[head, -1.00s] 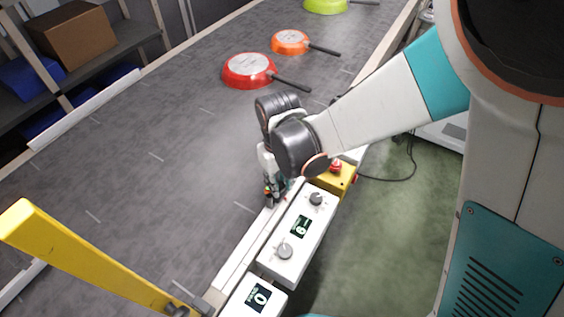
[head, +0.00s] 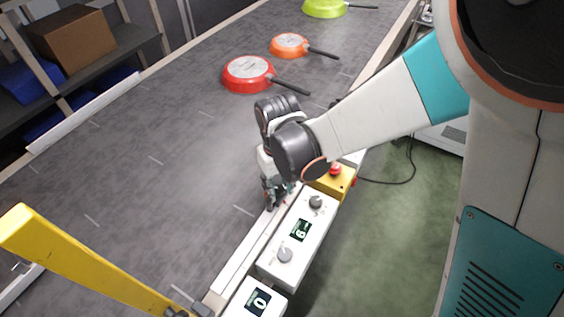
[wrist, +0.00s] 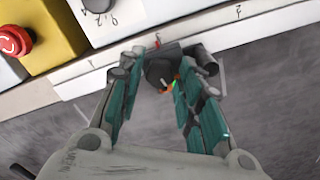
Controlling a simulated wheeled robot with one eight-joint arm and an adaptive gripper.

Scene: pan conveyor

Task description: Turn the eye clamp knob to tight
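My gripper (wrist: 166,64) points down at the conveyor's near side rail, its two fingers on either side of a small black knob (wrist: 160,66). The knob has small green and orange marks beside it. It sits close to the fingertips, at the rail's edge. I cannot tell whether both fingers press on it. In the head view my gripper (head: 272,204) is low at the rail, left of the white control box, and it hides the knob there.
The white control box (head: 286,262) with two grey knobs and a display stands beside the rail. A yellow box with a red emergency button (head: 335,169) is just behind. Red (head: 247,74), orange (head: 289,45) and green (head: 324,7) pans lie on the conveyor (head: 150,190). A yellow post (head: 80,255) stands front left.

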